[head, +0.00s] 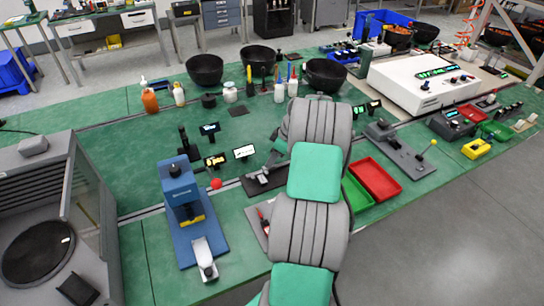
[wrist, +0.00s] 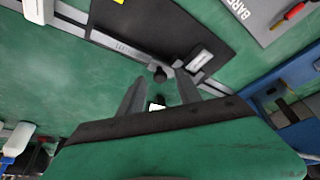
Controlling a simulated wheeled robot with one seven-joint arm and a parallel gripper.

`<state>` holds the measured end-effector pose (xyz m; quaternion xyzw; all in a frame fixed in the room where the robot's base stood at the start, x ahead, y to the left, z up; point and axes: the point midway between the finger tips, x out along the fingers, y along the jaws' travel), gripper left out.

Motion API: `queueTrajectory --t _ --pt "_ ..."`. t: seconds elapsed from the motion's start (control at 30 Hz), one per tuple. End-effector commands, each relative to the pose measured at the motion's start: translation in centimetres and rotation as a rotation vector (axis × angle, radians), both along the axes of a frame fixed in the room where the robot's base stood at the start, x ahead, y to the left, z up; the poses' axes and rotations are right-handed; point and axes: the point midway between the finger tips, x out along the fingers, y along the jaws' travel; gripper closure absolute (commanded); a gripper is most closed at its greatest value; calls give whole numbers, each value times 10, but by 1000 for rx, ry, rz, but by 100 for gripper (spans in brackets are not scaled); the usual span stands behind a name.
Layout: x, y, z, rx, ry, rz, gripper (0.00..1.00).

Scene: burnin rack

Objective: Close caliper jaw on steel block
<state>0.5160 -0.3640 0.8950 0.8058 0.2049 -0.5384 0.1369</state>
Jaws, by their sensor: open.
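A dark plate (head: 268,182) lies on the green bench beside my arm in the head view. The wrist view shows the dark plate (wrist: 165,25) at the top, with a metal bar along its edge. A pale grey block-like piece (wrist: 199,60) sits at the bar's right part, and a small black knob (wrist: 160,73) stands beside it. I cannot tell surely which part is the caliper jaw or the steel block. My gripper (wrist: 157,90) is open, its two fingers apart on either side of the knob in the picture. Contact cannot be seen.
A blue press (head: 181,195) stands left of the plate, and its blue base (wrist: 285,95) shows at the wrist view's right. A grey mat (wrist: 265,14) holds a red-handled tool.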

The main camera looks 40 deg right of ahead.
Motion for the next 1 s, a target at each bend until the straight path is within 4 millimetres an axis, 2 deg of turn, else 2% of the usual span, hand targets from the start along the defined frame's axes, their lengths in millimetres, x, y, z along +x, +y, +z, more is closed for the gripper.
queueTrajectory --t 0.27,0.73,0.87,1.0 --pt "1 1 -3 0 0 2 61" --pt "2 2 -2 0 0 2 99" --pt "2 3 -3 0 0 2 100" --pt "6 15 -6 -1 -1 3 100"
